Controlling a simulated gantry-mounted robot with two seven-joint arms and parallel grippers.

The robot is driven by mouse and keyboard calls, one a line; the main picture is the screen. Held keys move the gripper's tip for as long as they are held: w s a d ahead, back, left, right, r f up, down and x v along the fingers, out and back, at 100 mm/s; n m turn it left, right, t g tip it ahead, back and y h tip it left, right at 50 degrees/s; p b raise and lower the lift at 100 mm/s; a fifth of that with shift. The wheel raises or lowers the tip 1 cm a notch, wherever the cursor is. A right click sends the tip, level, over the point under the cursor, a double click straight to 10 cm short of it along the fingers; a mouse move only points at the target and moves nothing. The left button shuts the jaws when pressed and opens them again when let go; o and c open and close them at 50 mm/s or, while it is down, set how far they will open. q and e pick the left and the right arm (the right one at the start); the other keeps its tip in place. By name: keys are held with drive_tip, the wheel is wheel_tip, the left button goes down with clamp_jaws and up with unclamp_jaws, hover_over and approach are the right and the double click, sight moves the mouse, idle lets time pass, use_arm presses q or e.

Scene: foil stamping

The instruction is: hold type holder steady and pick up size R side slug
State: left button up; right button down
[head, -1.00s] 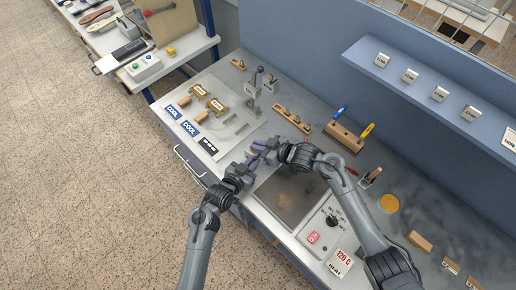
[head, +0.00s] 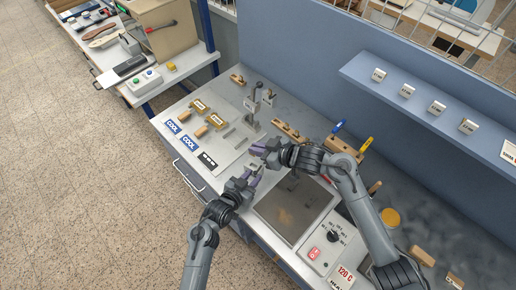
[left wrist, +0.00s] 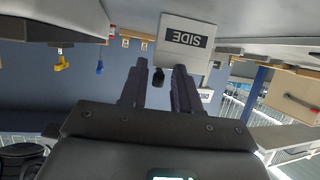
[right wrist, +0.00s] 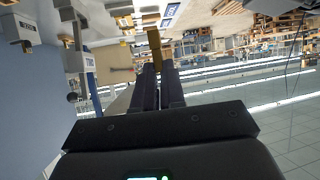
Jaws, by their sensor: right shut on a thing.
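My left gripper (head: 254,172) is open at the front of the bench, with a gap between its fingers in the left wrist view (left wrist: 159,80). A pale block labelled SIDE (left wrist: 186,38) is just beyond its fingertips, upside down in that view. My right gripper (head: 262,150) is a little farther back and shut on a small brass-coloured piece (right wrist: 154,45); I cannot tell exactly what it is. Two brass type holders with wooden handles, one farther back (head: 199,105) and one nearer (head: 217,121), lie on the pale mat, clear of both grippers. No size R mark is legible.
A stand with a black ball knob (head: 258,86) rises behind the grippers. The dark hot plate (head: 294,208) and its control panel (head: 330,240) are to the right. A wooden block with blue and yellow handled tools (head: 345,145) stands behind. COOL signs (head: 188,142) are left.

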use_arm(q)
drive_tip(key=shift+o, duration=0.7)
